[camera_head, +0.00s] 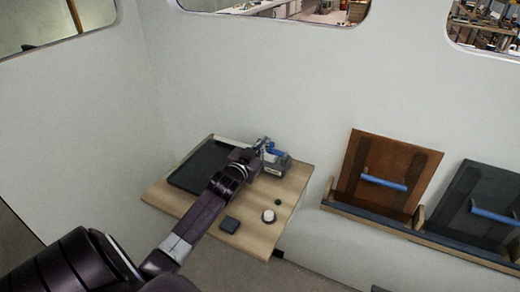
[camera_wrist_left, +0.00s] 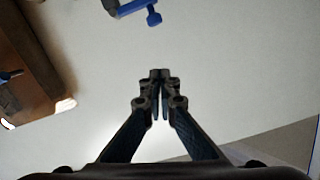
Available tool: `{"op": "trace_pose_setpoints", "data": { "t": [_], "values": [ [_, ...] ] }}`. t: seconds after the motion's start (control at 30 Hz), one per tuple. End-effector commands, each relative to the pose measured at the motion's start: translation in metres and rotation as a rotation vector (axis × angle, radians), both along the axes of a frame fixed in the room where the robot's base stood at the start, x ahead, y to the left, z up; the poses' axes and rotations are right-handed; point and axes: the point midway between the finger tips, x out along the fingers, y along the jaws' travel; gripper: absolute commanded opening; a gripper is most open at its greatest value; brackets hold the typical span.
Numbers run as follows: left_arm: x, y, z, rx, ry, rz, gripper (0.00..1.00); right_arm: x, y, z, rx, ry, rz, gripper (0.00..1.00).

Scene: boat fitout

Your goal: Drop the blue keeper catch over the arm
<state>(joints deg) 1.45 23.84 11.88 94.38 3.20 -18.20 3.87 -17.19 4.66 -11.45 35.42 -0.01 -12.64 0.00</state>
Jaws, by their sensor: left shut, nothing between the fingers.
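A small blue part, which looks like the keeper catch (camera_head: 277,152), shows by a grey block at the back right of a wooden table in the head view. In the left wrist view, a blue piece with a knobbed end (camera_wrist_left: 137,7) is at the top edge, partly cut off, beyond my fingertips. My left gripper (camera_wrist_left: 159,73) is shut and empty, its tips together and apart from the blue piece in that picture. In the head view my left gripper (camera_head: 265,145) reaches over the table's back edge by the block. I cannot tell the catch's arm clearly.
A brown panel (camera_head: 392,160) and a dark panel (camera_head: 490,190), with blue handles, stand in a wall rack at right.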

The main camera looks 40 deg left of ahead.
Motion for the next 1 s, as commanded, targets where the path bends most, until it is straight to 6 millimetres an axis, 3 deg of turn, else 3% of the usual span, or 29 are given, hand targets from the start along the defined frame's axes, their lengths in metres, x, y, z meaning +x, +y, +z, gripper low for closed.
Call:
{"op": "trace_pose_setpoints", "data": {
  "t": [0.1,0.3,0.9,1.0],
  "values": [
    [-0.015,-0.004,0.000,0.000,0.000,0.000,0.00,0.004,0.001,-0.005,0.001,-0.006,0.000,0.40],
    [-0.026,-0.006,0.003,0.000,-0.001,0.000,0.00,0.003,0.001,-0.007,0.001,-0.005,0.000,0.40],
    [-0.028,-0.007,0.004,0.000,0.000,0.000,0.00,0.001,0.003,-0.007,0.004,-0.002,-0.001,0.40],
    [-0.031,-0.014,-0.004,-0.007,0.022,-0.005,0.00,0.001,0.003,-0.007,0.004,-0.002,-0.001,0.40]
  ]
}}
